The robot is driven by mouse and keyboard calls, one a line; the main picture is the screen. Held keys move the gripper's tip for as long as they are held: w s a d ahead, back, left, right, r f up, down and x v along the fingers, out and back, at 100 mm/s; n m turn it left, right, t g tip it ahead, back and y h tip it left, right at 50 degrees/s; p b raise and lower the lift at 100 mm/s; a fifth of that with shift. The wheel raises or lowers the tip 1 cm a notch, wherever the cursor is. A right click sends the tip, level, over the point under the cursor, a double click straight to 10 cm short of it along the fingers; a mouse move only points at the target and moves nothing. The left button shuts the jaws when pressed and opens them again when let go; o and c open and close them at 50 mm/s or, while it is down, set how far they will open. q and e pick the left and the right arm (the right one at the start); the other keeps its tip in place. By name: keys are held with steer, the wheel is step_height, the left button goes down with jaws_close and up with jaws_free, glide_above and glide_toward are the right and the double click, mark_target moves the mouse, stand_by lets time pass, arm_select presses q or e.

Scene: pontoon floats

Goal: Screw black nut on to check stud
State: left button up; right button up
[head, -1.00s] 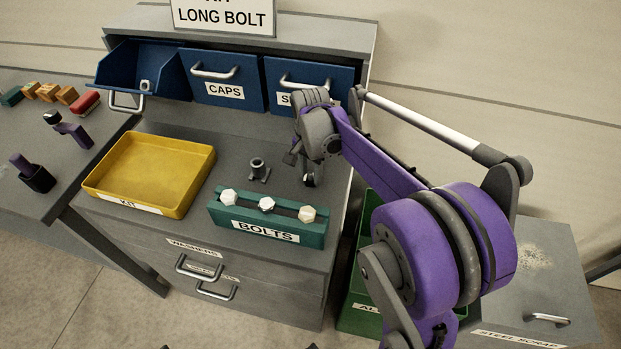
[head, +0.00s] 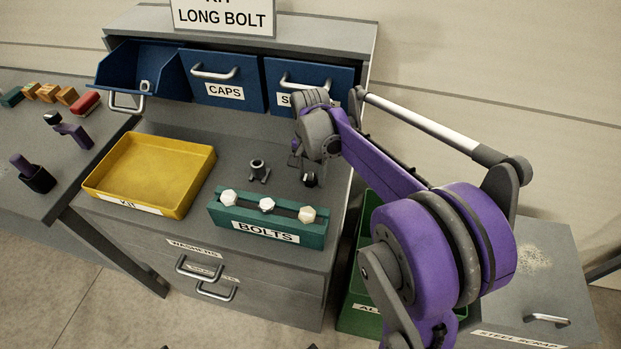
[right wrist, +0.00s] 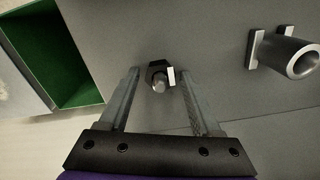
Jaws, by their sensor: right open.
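The black nut (head: 310,180) sits low at the right of the grey bench top, behind the bolt rack. In the right wrist view the black nut (right wrist: 154,67) shows around a short grey stud end (right wrist: 159,85), which I take for the check stud. How far the nut is threaded on cannot be told. My right gripper (head: 309,166) is just above the nut. In the right wrist view the right gripper (right wrist: 160,72) is open, one finger on each side of the nut, with visible gaps. My left gripper is not in view.
A grey hollow post (head: 258,171) stands left of the nut. The green BOLTS rack (head: 222,216) with white-headed bolts is in front. A yellow KIT tray (head: 197,185) lies left, blue drawers (head: 222,72) behind. A green bin (head: 352,300) is beside the bench.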

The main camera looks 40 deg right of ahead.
steer(key=n, duration=0.4)
steer(key=shift+n, duration=0.4)
steer(key=n, duration=0.8)
steer(key=shift+n, duration=0.3)
steer(key=n, duration=0.4)
steer(key=shift+n+p, duration=0.3)
steer(key=n, duration=0.7)
steer(key=shift+n, duration=0.3)
steer(key=n, duration=0.7)
steer(key=shift+n, duration=0.3)
jaws_close()
steer(key=m, duration=0.4)
steer(key=shift+m, duration=0.3)
steer(key=m, duration=0.4)
steer(key=shift+m, duration=0.3)
steer(key=m, duration=0.3)
